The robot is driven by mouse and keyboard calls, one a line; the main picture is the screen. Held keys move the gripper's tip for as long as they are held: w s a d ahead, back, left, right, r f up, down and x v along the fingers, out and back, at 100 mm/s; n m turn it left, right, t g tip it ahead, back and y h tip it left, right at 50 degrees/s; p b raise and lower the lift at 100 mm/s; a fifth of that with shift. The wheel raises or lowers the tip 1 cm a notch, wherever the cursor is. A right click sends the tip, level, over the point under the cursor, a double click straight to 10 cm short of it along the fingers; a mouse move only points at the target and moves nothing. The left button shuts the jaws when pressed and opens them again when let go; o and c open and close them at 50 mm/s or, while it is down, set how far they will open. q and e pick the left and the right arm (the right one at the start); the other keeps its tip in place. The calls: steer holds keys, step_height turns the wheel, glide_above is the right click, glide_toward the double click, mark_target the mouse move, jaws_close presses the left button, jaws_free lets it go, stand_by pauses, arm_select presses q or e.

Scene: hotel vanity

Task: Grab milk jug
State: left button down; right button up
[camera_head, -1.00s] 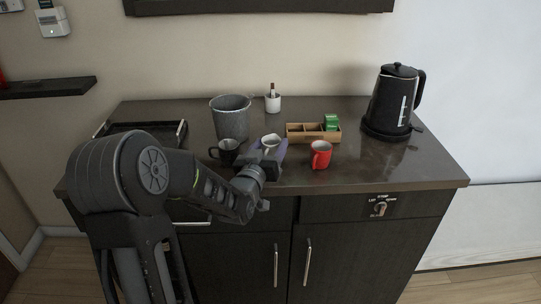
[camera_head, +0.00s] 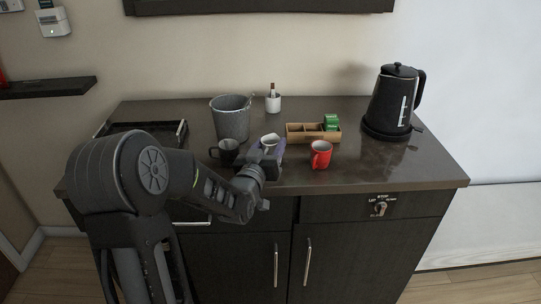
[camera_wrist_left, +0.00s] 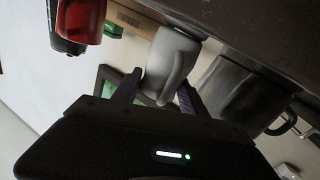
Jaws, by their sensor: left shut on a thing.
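The milk jug (camera_head: 270,139) is a small white jug on the dark counter, between the black mug and the red mug. In the left wrist view the white jug (camera_wrist_left: 172,58) sits between the two fingers. My left gripper (camera_head: 267,153) reaches it from the front and is shut on it. The gripper fingers (camera_wrist_left: 158,92) also show in the wrist view, one on each side of the jug. The jug's lower front is partly hidden by the gripper in the head view. It appears to still stand on the counter. My right gripper is not in view.
The black mug (camera_head: 228,151) stands close left of the jug, the red mug (camera_head: 320,155) to its right. A black kettle (camera_head: 391,98) stands right; the right front counter is clear.

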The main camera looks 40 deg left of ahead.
arm_select(q)
steer(key=shift+d, duration=0.1)
stand_by(0.3)
step_height(320, 180, up, 10)
steer(key=shift+f, duration=0.15)
stand_by(0.8)
stand_by(0.8)
